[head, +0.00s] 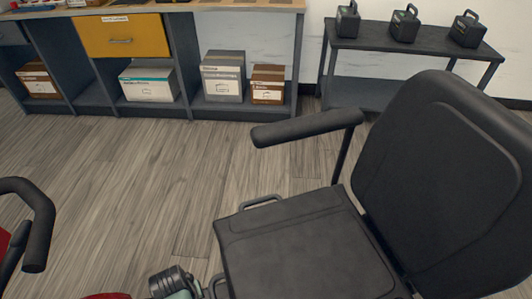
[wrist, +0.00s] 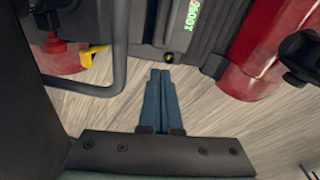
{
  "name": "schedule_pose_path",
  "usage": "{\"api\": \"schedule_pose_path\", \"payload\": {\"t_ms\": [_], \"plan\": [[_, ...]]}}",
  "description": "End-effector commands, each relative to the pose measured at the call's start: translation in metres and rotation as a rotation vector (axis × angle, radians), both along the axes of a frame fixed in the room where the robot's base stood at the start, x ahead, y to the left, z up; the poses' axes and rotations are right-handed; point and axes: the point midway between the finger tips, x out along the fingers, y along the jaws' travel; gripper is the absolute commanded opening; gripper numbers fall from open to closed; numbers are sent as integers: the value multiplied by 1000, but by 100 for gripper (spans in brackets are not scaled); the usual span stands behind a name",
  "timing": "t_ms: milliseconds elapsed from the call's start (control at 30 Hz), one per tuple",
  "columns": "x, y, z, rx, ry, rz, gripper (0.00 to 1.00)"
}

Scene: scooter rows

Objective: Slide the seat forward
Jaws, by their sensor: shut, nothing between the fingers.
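The scooter seat has a black cushion (head: 295,250), a tall backrest (head: 440,185) at right and a raised armrest (head: 308,127) on its far side. A grey bar loop (head: 262,201) sticks out along the cushion's far edge. Part of another bar (head: 214,286) shows by its front left corner. In the wrist view my gripper (wrist: 160,73) has its two blue fingers together, with nothing between them. A bent grey bar (wrist: 121,60) passes to the left of the fingers, apart from them in the picture. The fingers cannot be made out in the head view.
A black handlebar grip (head: 38,225) stands at far left. Red bodywork (wrist: 270,45) and a dark box with green markings (wrist: 192,18) show in the wrist view. A workbench with a yellow drawer (head: 122,36) and a black shelf (head: 410,38) stand behind. Wooden floor (head: 140,165) between is clear.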

Motion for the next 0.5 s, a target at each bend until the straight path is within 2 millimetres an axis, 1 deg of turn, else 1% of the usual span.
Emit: {"api": "schedule_pose_path", "payload": {"t_ms": [500], "plan": [[-7,20,1,0,-1,2,0]]}}
